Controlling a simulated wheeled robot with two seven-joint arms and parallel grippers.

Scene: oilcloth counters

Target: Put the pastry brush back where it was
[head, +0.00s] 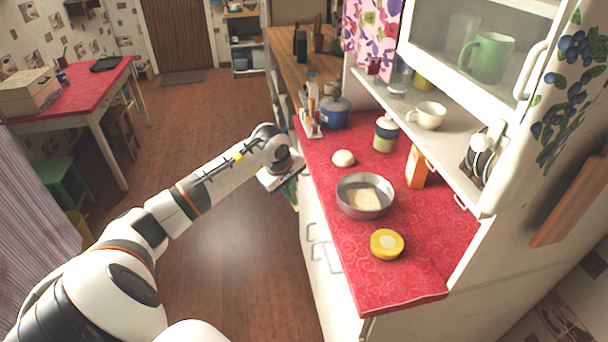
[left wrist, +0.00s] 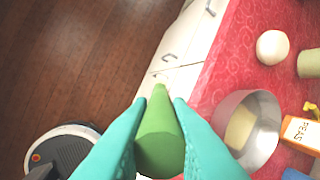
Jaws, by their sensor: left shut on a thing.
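My left gripper (head: 289,188) is beside the front edge of the red counter (head: 412,274), over the floor side. In the left wrist view its teal fingers (left wrist: 160,125) are shut on a green tapered handle, which I take for the pastry brush (left wrist: 159,135). The narrow end points away from the wrist camera. No bristles can be made out, and the brush is mostly hidden by the gripper in the head view. My right gripper is not in view.
On the counter are a metal bowl (head: 348,204), an egg-like white ball (head: 343,158), a yellow lidded tin (head: 387,244), an orange carton (head: 416,167), a jar (head: 385,136), a blue pot (head: 335,113) and a utensil holder (head: 310,126). A shelf (head: 455,144) overhangs the back. The counter's front right is clear.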

